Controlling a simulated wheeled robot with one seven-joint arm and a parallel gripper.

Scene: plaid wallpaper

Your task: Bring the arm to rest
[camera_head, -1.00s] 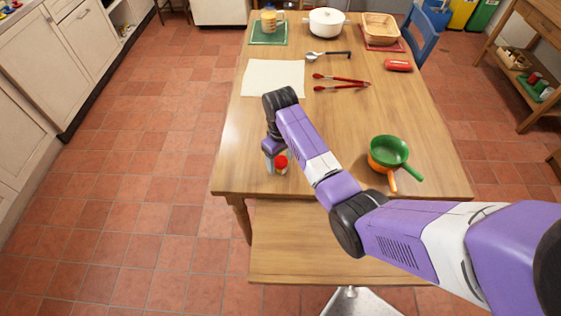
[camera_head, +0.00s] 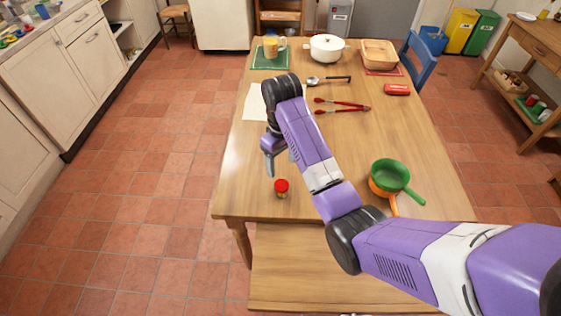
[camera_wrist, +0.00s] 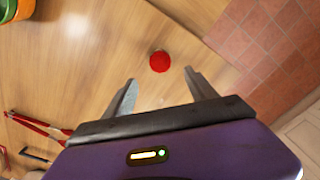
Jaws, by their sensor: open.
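My gripper (camera_head: 279,162) is open and empty above the left front part of the wooden table (camera_head: 345,160). Its two fingers also show spread apart in the wrist view (camera_wrist: 162,95). A small jar with a red lid (camera_head: 281,188) stands upright on the table near its front left corner, just in front of my gripper and apart from it. In the wrist view the red lid (camera_wrist: 159,61) lies beyond the fingertips, roughly between their lines. My arm reaches in from the lower right and hides part of the white sheet (camera_head: 253,103).
A green pan (camera_head: 389,173) rests on an orange one (camera_head: 376,190) at the right. Red tongs (camera_head: 343,105), a ladle (camera_head: 327,80), a red item (camera_head: 397,89), a white pot (camera_head: 326,48), a basket (camera_head: 379,53) and a mug (camera_head: 272,47) are farther back. A bench (camera_head: 290,270) stands in front.

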